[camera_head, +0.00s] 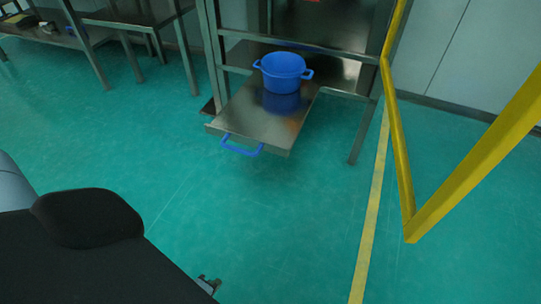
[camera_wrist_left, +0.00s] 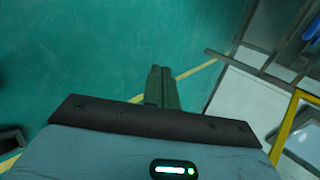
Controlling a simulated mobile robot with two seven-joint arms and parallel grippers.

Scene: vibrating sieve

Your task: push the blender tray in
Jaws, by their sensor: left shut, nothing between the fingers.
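The blender tray (camera_head: 240,115) is a flat steel tray that juts out from a metal frame in the head view. A blue handle (camera_head: 241,146) is on its front edge. A blue pot (camera_head: 283,72) with two side handles stands upright toward the back of the tray. My left gripper (camera_head: 208,283) shows only in small part at the bottom of the head view, well apart from the tray. In the left wrist view its fingers (camera_wrist_left: 161,88) are together and empty over the green floor. My right gripper is not in view.
A steel frame (camera_head: 212,45) surrounds the tray. A yellow frame (camera_head: 402,150) stands at the right, near a yellow floor line (camera_head: 371,220). Steel tables (camera_head: 125,17) are at the back left. The green floor in front of the tray is clear.

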